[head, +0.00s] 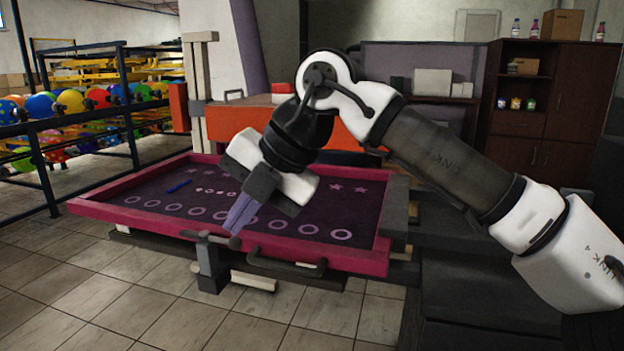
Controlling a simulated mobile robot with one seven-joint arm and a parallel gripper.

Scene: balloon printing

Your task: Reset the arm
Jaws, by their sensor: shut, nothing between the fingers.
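My arm reaches in from the right in the head view. My gripper (240,217) points down and to the left over the front part of a printing screen. Its fingers are together, with nothing between them. The screen has a magenta frame (130,216) and a dark purple surface with rows of light rings and stars. The gripper hides part of this surface. I cannot tell how high the fingertips are above the screen or its front edge.
A handle (287,266) sticks out at the frame's front. An orange machine part (235,120) stands behind. A rack (60,150) of colourful balloons is at left, a brown cabinet (570,120) at right. Tiled floor is clear in front.

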